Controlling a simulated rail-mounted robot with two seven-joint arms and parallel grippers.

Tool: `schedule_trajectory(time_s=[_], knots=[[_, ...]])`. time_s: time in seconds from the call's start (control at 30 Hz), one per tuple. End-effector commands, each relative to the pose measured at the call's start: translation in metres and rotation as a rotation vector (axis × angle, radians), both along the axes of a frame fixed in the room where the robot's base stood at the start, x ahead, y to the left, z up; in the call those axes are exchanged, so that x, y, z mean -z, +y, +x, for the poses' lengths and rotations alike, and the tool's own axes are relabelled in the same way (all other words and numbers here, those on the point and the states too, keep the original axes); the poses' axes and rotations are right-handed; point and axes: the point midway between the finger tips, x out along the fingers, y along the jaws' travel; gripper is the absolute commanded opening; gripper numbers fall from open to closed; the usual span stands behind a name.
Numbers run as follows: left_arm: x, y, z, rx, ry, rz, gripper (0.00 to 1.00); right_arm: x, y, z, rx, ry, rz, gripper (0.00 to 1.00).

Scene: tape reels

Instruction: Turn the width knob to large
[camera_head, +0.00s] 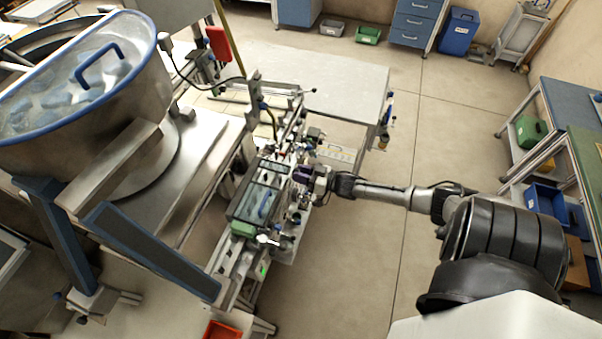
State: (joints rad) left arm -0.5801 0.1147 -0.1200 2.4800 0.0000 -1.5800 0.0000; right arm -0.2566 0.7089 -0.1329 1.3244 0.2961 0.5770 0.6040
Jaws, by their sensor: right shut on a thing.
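The tape machine (246,228) is a long metal rail assembly with a glass-covered section in its middle. My right arm comes in from the right, and my right gripper (311,178) is at the machine's right side. It is shut on a small part there, which seems to be the width knob. The fingers and the machine's fittings hide most of that part, and its setting is too small to read. A dark purple piece (301,174) shows right at the fingertips. My left gripper is not in view.
A large round bowl feeder (150,95) with a blue rim stands left of the machine. A pale table (330,85) is behind it. Blue cabinets (418,20) and a blue bin (459,32) line the back.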

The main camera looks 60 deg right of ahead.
Motion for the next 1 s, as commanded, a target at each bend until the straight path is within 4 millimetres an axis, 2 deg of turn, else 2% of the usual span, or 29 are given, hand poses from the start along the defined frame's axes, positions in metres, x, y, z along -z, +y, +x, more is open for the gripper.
schedule_trajectory(time_s=[0.03,0.3,0.53,0.67,0.77,1.0], knots=[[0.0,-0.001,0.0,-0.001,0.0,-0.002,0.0,0.001,0.0,0.0,0.001,0.001,0.0,0.3],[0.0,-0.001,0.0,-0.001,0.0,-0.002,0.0,0.0,0.0,0.0,0.001,0.001,-0.001,0.55],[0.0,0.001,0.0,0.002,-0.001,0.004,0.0,0.0,0.0,-0.001,0.0,0.001,-0.001,0.55],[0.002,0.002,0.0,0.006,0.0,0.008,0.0,0.001,-0.001,-0.007,0.0,0.002,-0.001,0.55],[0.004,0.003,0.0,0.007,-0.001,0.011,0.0,0.002,-0.003,-0.019,0.0,0.004,-0.002,0.55],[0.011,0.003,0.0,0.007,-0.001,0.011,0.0,0.003,-0.01,-0.062,0.0,0.004,-0.002,0.55]])
